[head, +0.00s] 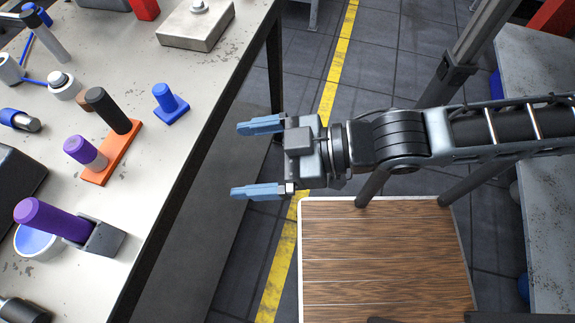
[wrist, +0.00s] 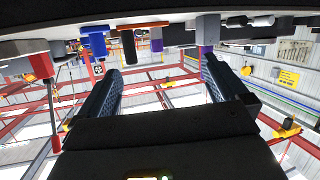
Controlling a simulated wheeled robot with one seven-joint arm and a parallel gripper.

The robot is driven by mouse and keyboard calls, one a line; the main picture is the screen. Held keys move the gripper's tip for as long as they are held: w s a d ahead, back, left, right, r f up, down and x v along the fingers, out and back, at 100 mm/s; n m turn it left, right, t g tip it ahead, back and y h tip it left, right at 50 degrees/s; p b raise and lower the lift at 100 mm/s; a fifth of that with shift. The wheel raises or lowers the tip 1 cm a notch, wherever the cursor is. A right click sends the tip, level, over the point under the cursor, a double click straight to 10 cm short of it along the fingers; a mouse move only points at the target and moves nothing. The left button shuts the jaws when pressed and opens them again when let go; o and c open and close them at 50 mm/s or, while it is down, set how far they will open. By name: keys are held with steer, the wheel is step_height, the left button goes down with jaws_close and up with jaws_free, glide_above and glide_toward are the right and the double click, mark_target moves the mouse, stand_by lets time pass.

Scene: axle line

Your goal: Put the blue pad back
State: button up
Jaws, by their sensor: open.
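A small blue pad (head: 173,112) with an upright blue post on it stands on the worn white table, near the edge facing my arm. It also shows upside down at the upper left of the wrist view (wrist: 93,42). My gripper (head: 238,160) is open and empty, with its two blue-grey fingers pointing left towards the table. It is out over the floor, to the right of the table edge and apart from the blue pad. In the wrist view its fingers (wrist: 160,68) are spread with nothing between them.
An orange plate (head: 118,158) carries a black cylinder and a purple-topped one, left of the blue pad. A purple cylinder (head: 52,220) leans by a grey block and a blue-lined bowl. A metal block (head: 197,25) stands at the back. A wooden-topped platform (head: 385,255) lies below my arm.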

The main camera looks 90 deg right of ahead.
steer(key=s+a+r, duration=0.1)
steer(key=s+a, duration=0.2)
steer(key=s, duration=0.2)
steer(key=shift+a+r+m+y, duration=0.3)
steer(key=shift+a+r, duration=0.05)
steer(key=shift+r, duration=0.05)
stand_by(0.8)
